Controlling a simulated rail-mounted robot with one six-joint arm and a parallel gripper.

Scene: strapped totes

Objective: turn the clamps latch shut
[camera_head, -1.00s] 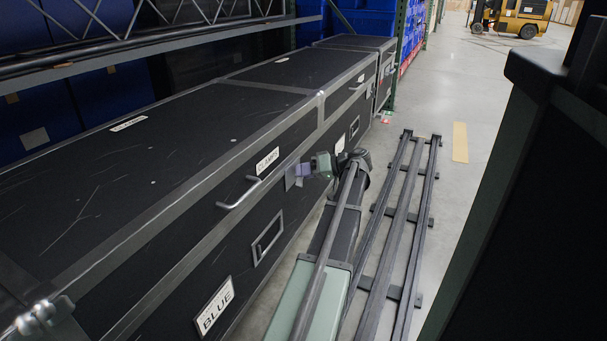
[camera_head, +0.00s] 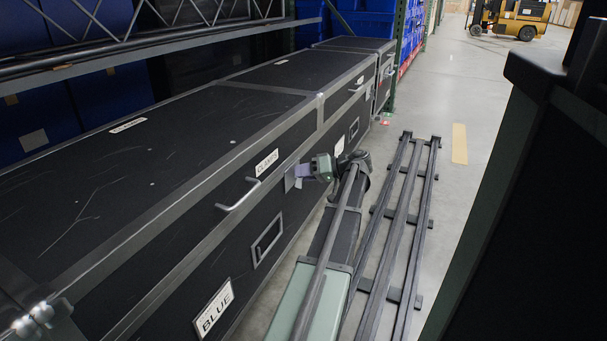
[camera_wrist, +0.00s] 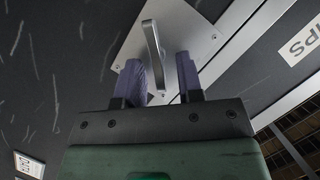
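The clamps latch shows in the wrist view as a metal turn handle (camera_wrist: 153,48) on a silver square plate (camera_wrist: 190,28) fixed to the black case. My gripper (camera_wrist: 159,66) has its two purple fingers apart, one on each side of the handle, with visible space between them. I cannot tell whether either finger touches it. In the head view my gripper (camera_head: 299,171) is at the case's front face, beside the CLAMPS label (camera_head: 267,162). The latch plate (camera_head: 289,183) is partly visible there; the handle is hidden behind the fingers.
Another case (camera_head: 355,43) stands beyond. Dark rails (camera_head: 400,225) lie on the floor at right. A forklift (camera_head: 510,18) is far off.

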